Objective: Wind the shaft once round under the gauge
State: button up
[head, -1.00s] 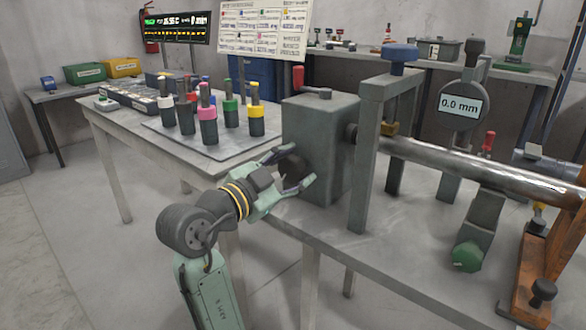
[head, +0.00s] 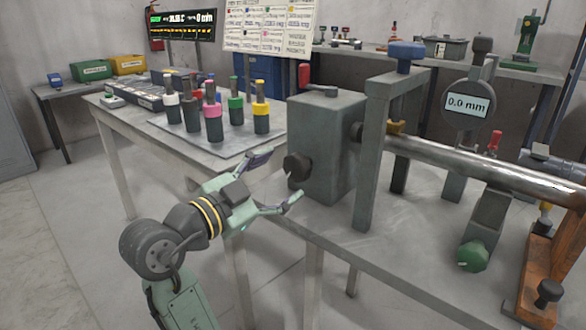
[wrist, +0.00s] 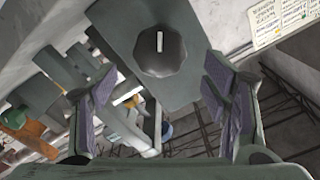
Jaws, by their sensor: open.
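The shaft (head: 480,170) is a shiny metal bar running right from behind the grey upright frame. The round gauge (head: 467,104) stands above it and reads 0.0 mm. A dark round knob (head: 297,168) sits on the near-left face of the grey gearbox block (head: 330,140). My gripper (head: 277,181) is open and empty, a little to the left of the knob and apart from it. In the wrist view the knob (wrist: 160,50) shows a white line mark, nearly upright, ahead of my spread fingers (wrist: 162,105).
A red-handled lever (head: 305,75) tops the block. A blue knob (head: 406,50) tops the upright frame. A green knob (head: 473,256) and an orange stand (head: 540,260) are at right. Several coloured-collar plugs stand on a grey plate (head: 200,145) at left.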

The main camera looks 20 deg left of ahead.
jog(key=v, duration=0.5)
jog(key=shift+s+a, duration=0.1)
jog(key=shift+s, duration=0.3)
